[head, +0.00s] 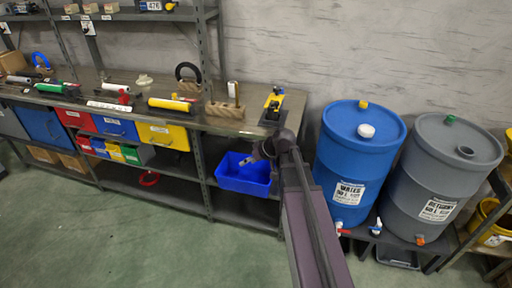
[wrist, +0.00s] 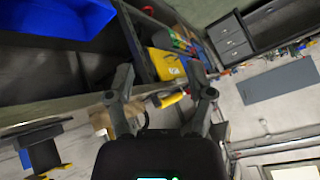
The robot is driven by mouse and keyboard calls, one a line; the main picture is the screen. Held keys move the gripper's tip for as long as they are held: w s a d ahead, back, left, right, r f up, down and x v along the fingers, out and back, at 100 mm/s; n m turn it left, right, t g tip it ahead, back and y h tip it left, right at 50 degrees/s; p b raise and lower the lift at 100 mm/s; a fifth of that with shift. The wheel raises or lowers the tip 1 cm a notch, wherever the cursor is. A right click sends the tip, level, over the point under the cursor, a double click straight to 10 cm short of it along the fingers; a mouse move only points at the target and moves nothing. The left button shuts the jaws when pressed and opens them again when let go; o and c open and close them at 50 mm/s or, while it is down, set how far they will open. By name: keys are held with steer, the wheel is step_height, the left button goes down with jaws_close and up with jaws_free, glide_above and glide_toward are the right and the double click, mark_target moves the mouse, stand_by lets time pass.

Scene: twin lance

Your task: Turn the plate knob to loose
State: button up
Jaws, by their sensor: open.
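I cannot make out a plate knob for certain in either view. A yellow-and-black device (head: 273,103) stands on a dark plate at the right end of the workbench (head: 225,126). A dark shape with a yellow part (wrist: 45,155) at the lower left of the wrist view may be the same device. My gripper (head: 260,153) is in front of the bench's right end, below the device and over the blue bin. In the wrist view my gripper (wrist: 163,90) has its fingers spread with nothing held between them. Any knob markings are too small to read.
The blue bin (head: 243,180) is on the shelf under the bench. A blue barrel (head: 348,190) and a grey barrel (head: 425,200) stand right of my arm. Tools and wooden blocks lie along the bench top. The green floor in front is clear.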

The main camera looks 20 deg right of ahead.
steer(key=s+a+f+m+g+h, duration=0.2)
steer(key=s+h, duration=0.1)
steer(key=s, duration=0.4)
steer(key=s+a+f+m+g+h, duration=0.1)
steer(key=s+a+f+g+h, duration=0.1)
steer(key=s, duration=0.6)
steer(key=shift+s+a+f+m+g+h, duration=0.25)
steer(key=shift+f+m+g+h, duration=0.15)
steer(key=shift+g+h, duration=0.3)
steer(key=shift+c, duration=0.2)
steer(key=shift+c, duration=0.6)
steer(key=shift+a, duration=0.1)
